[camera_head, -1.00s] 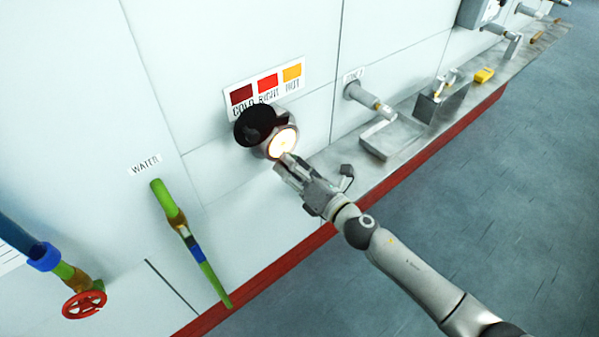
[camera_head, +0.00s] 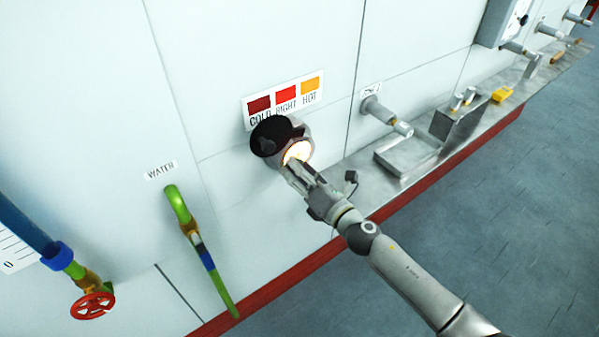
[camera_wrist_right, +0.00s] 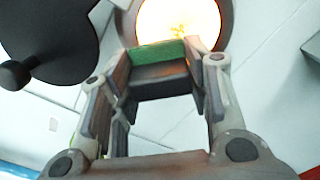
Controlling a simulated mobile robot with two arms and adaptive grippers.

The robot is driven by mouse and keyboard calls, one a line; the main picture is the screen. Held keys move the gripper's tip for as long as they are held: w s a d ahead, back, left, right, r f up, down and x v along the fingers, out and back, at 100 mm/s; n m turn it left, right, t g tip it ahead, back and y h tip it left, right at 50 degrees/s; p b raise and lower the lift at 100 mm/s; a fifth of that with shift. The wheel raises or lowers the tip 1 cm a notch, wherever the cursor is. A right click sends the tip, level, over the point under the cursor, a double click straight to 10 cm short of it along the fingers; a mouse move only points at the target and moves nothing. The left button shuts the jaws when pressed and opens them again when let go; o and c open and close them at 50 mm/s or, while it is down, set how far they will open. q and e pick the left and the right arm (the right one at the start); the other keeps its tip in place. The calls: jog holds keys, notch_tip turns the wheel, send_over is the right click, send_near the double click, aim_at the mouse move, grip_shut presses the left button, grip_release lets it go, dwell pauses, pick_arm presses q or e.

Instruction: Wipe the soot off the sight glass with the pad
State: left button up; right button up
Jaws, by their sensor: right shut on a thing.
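The sight glass (camera_head: 298,151) glows pale yellow in its round grey housing on the white wall. It also shows at the top of the right wrist view (camera_wrist_right: 180,18), where I make out no clear soot on the visible part. My right gripper (camera_head: 296,170) is at the lower edge of the glass. In the right wrist view its fingers (camera_wrist_right: 160,85) are shut on the pad (camera_wrist_right: 158,52), which has a green face and a dark body. The pad overlaps the lower rim of the glass; I cannot tell whether it touches. My left gripper is not in view.
A black round cover (camera_head: 268,136) hangs open left of the glass. A colour chart (camera_head: 285,98) is above it. A green water pipe (camera_head: 200,245) stands lower left. A steel ledge (camera_head: 370,180) with a tray and a yellow block (camera_head: 502,95) runs right.

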aim_at(302, 152)
jog(key=shift+x, duration=1)
jog(key=shift+w+d+b, duration=0.3)
jog(key=shift+w+d, duration=0.15)
jog(key=shift+d, duration=0.3)
jog(key=shift+w+d+b, duration=0.25)
jog(key=shift+w+d, duration=0.25)
jog(key=shift+d, duration=0.25)
jog(key=shift+w+d+b, duration=0.55)
jog(key=shift+w+d, duration=0.6)
jog(key=shift+d, duration=0.1)
jog(key=shift+s+a+r, duration=0.1)
jog(key=shift+s+a+p, duration=0.35)
jog(key=shift+s+a, duration=0.2)
jog(key=shift+a, duration=0.2)
jog(key=shift+s+a+p, duration=0.25)
jog(key=shift+s+a, duration=0.5)
jog(key=shift+a, duration=0.25)
jog(key=shift+s+a+p, duration=0.25)
jog(key=shift+s+a, duration=0.5)
jog(key=shift+a, duration=0.25)
